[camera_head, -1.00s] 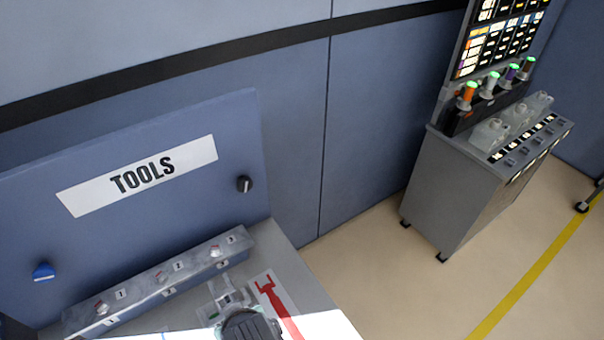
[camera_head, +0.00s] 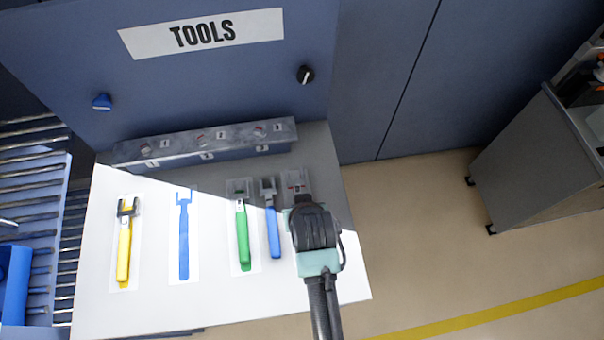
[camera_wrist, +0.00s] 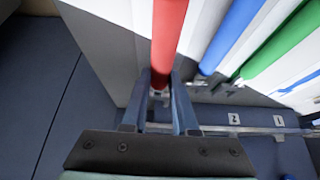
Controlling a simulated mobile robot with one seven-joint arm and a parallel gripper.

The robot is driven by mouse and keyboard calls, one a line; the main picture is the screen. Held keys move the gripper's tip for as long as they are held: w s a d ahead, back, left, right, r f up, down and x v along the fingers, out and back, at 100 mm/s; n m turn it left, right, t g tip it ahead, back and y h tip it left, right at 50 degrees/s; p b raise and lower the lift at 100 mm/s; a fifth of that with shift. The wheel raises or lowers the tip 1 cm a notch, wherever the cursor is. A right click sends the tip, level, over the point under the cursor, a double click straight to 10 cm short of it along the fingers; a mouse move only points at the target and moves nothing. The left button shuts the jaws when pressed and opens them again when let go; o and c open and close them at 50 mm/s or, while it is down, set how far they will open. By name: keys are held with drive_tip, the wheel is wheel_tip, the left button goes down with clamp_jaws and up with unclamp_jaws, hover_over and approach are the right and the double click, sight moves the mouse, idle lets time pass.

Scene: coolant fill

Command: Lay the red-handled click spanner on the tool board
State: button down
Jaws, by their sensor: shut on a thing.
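The red-handled click spanner (camera_wrist: 169,35) shows in the wrist view as a red handle between my jaws. My gripper (camera_wrist: 158,88) is shut on it. In the head view my gripper (camera_head: 304,207) is over the right end of the white tool board (camera_head: 210,297), at the rightmost pale outline patch (camera_head: 295,180). My wrist hides the handle and most of that patch there; a small grey and red part shows at its top. I cannot tell whether the spanner touches the board.
A blue spanner (camera_head: 272,225) lies close left of my gripper, beside a green spanner (camera_head: 242,235). A yellow spanner (camera_head: 125,245) lies at the far left. A blue outline (camera_head: 184,235) is bare. A grey numbered rail (camera_head: 205,143) runs along the back.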

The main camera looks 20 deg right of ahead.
drive_tip(key=shift+f, duration=1.35)
drive_tip(key=shift+f, duration=0.2)
drive_tip(key=c, duration=0.7)
unclamp_jaws()
drive_tip(key=shift+r, duration=0.25)
drive_tip(key=v, duration=1.2)
